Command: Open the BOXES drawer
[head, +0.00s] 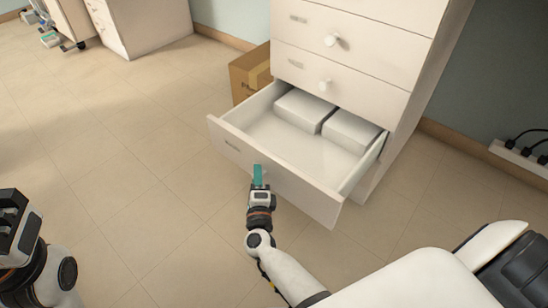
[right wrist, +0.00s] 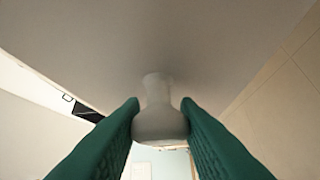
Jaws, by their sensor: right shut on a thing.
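The bottom drawer (head: 275,165) of the white cabinet stands pulled out, with two pale boxes (head: 305,110) inside at the back. Its label is too small to read. My right gripper (head: 258,172) is at the drawer's front panel. In the right wrist view its green fingers are shut on a round white knob (right wrist: 158,118) on that panel (right wrist: 150,40). The knob is hidden by the gripper in the head view. My left gripper (head: 18,225) is at the lower left, away from the cabinet; its fingertips do not show clearly.
Two upper drawers with white knobs (head: 330,40) are shut. A cardboard box (head: 247,73) stands on the floor left of the cabinet. A power strip (head: 520,158) with plugs is on the right wall. The floor left of the drawer is clear.

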